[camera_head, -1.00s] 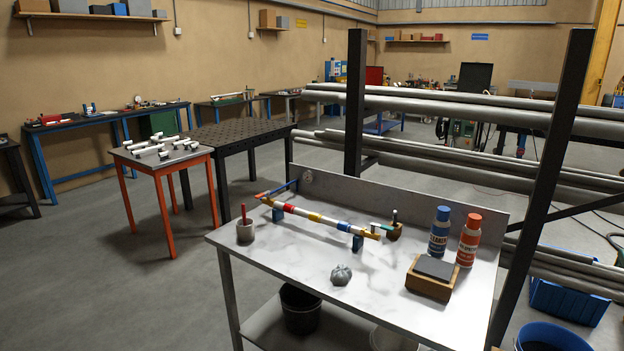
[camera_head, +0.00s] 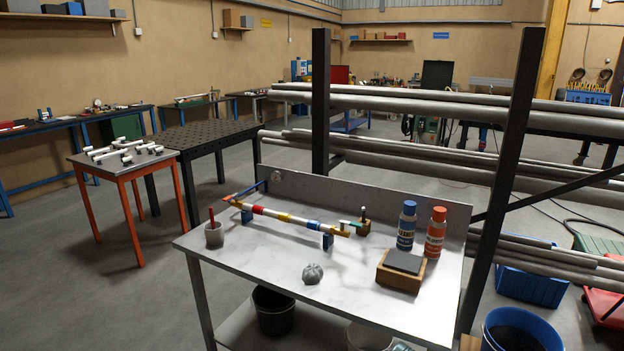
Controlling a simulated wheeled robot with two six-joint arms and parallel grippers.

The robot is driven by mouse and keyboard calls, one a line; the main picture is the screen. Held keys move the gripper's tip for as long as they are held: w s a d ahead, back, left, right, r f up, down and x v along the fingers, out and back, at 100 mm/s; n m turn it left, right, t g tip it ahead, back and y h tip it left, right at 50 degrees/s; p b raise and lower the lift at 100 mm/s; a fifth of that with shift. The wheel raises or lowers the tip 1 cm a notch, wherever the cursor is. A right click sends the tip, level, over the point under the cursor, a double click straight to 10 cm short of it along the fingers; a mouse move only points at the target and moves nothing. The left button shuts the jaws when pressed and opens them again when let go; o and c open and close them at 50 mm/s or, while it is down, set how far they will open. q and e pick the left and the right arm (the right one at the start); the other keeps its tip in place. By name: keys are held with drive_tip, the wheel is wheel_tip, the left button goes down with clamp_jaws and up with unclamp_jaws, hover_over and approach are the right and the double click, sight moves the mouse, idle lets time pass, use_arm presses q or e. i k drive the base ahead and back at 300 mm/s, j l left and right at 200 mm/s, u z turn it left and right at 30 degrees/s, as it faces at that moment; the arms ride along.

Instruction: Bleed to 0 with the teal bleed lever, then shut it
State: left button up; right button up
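A small teal lever (camera_head: 346,222) shows at the right end of a striped pipe (camera_head: 285,217) on the metal workbench (camera_head: 250,265). It is too small to tell whether it stands open or shut. The pipe has white, red, yellow and blue bands and rests on blue supports (camera_head: 327,240). A round dial (camera_head: 277,177) is on the bench's back panel, and its reading is too small to make out. Neither of my grippers shows in the head view.
A grey cup (camera_head: 214,236), a ribbed grey knob (camera_head: 313,274), a wooden block with a dark top (camera_head: 401,270), a blue bottle (camera_head: 406,228) and an orange bottle (camera_head: 436,235) stand on the bench. A pipe rack (camera_head: 320,110) stands behind. Floor at the left front is open.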

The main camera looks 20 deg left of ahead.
sight(351, 224)
drive_tip(key=j, duration=0.5)
drive_tip(key=i+j+u, duration=0.15)
drive_tip(key=j, duration=0.85)
drive_tip(key=i+j+u, duration=0.1)
drive_tip(key=j, duration=0.35)
drive_tip(key=i+j+u, duration=0.1)
drive_tip(key=j, duration=0.4)
drive_tip(key=i+j, duration=0.1)
drive_tip(key=j, duration=0.4)
